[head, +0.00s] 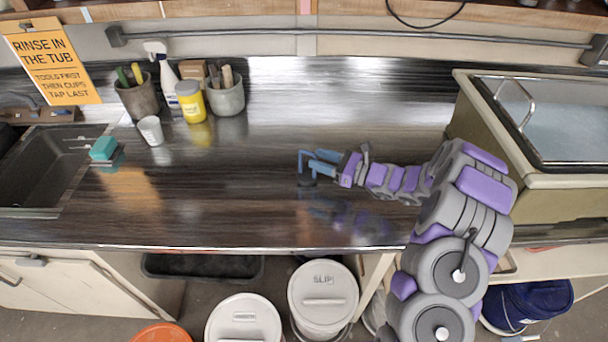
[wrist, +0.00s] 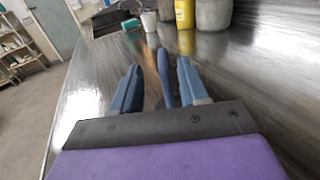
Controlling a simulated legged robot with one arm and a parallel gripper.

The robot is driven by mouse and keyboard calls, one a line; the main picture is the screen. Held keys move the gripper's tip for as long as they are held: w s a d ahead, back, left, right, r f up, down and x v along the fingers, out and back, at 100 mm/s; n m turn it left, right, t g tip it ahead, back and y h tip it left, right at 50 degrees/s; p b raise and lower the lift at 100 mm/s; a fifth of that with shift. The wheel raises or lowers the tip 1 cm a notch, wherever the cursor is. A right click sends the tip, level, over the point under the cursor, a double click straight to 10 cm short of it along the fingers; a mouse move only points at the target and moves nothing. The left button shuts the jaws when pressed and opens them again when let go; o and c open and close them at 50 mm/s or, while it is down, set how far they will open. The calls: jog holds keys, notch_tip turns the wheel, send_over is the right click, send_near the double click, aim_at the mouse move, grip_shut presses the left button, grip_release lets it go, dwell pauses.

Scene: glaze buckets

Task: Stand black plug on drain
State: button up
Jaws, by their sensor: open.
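The dark sink (head: 45,170) is set into the counter at the left of the head view; its far part also shows in the wrist view (wrist: 113,18). I cannot make out the drain in its dark basin. My gripper (head: 303,169) is open above the middle of the counter, to the right of the sink and pointing left.
A teal sponge (head: 103,148) lies by the sink's right edge. A white cup (head: 150,130), a yellow jar (head: 190,101), a spray bottle (head: 160,68) and tool pots (head: 226,97) stand behind. The front middle counter (head: 220,215) is clear.

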aim_at(310, 154)
jog(key=shift+w+a+f, duration=0.1)
jog(key=shift+w+a, duration=0.2)
jog(key=shift+a, duration=0.15)
jog(key=b+x, duration=0.2)
jog(key=x, duration=0.4)
jog(key=shift+w+a, duration=0.1)
jog(key=shift+a, duration=0.15)
jog(key=shift+d, duration=0.55)
jog(key=shift+c, duration=0.2)
jog(key=shift+d+r, duration=0.25)
jog(key=shift+c, duration=0.8)
jog(key=c, duration=0.3)
jog(key=shift+a+f, duration=0.1)
jog(key=shift+a, duration=0.45)
grip_shut()
jog(key=shift+d, duration=0.4)
